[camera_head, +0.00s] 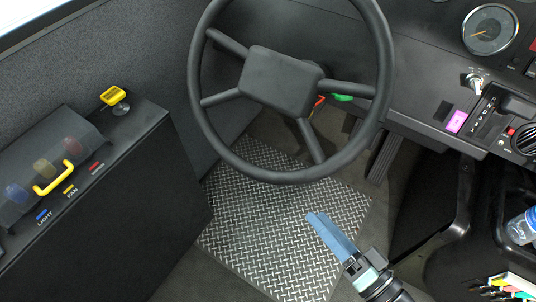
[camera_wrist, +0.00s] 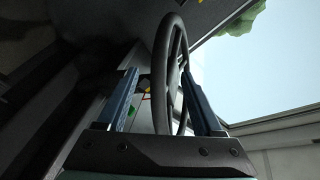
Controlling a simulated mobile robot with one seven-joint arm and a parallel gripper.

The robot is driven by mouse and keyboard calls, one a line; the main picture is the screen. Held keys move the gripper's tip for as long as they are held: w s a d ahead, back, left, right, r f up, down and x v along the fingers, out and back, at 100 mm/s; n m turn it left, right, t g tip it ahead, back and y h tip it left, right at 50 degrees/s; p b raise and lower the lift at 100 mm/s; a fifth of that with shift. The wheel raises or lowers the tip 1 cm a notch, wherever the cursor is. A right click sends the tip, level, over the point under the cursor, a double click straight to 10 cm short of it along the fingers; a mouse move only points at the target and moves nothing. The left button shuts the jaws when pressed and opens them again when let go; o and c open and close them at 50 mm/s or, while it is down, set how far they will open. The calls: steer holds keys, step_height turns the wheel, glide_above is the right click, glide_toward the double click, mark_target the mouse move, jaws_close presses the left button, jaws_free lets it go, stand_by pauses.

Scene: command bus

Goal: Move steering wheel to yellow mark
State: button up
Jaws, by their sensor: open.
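The black steering wheel (camera_head: 282,178) has several spokes and a square hub and fills the upper middle of the head view. My gripper (camera_head: 318,216) is below the wheel's lower rim in that view, with a gap in the picture between rim and blue fingertips. In the wrist view, the wheel (camera_wrist: 162,60) is seen edge-on, its rim between the two blue fingers of my open gripper (camera_wrist: 160,78). I cannot tell how deep the rim lies between them. I cannot make out a yellow mark on or beside the wheel.
A green lever (camera_head: 343,97) and a red lever (camera_head: 319,101) show behind the wheel. A black side console (camera_head: 110,215) with a yellow handle (camera_head: 54,178) stands at left. The dashboard (camera_head: 425,118) is at right. A bottle (camera_head: 522,228) is at the right edge. The metal floor plate (camera_head: 250,235) is clear.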

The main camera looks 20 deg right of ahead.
mark_target(283, 178)
steer(key=b+x, duration=0.1)
steer(key=x, duration=1.1)
steer(key=shift+w+a+b, duration=0.1)
steer(key=shift+w+b, duration=0.2)
jaws_close()
steer(key=shift+f, duration=0.1)
stand_by(0.8)
